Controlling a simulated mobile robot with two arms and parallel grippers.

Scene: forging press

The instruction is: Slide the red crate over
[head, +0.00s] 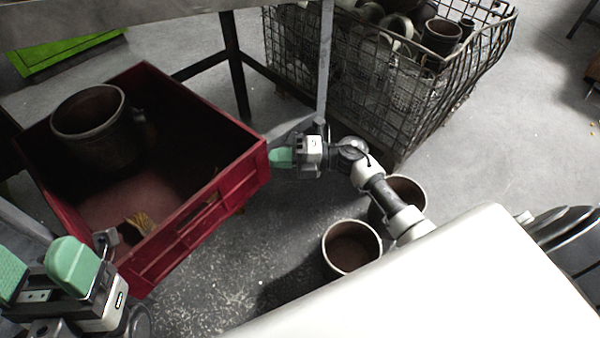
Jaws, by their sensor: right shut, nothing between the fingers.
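The red crate (205,218) stands at the left, partly under a table. It holds a dark metal ring or pot (95,130) and a small yellowish piece (141,222). My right gripper (281,157) is shut and empty, its green tips close beside the crate's right corner; I cannot tell whether they touch it. My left gripper (42,268) is open at the lower left, its two green fingers apart, near the crate's front left end. That end of the crate is partly hidden behind the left gripper.
A wire basket (400,100) full of metal parts stands at the back right. Two round pots (351,248) (405,190) stand on the floor beneath my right arm. Table legs (236,65) rise behind the crate. A green box (65,50) is at upper left.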

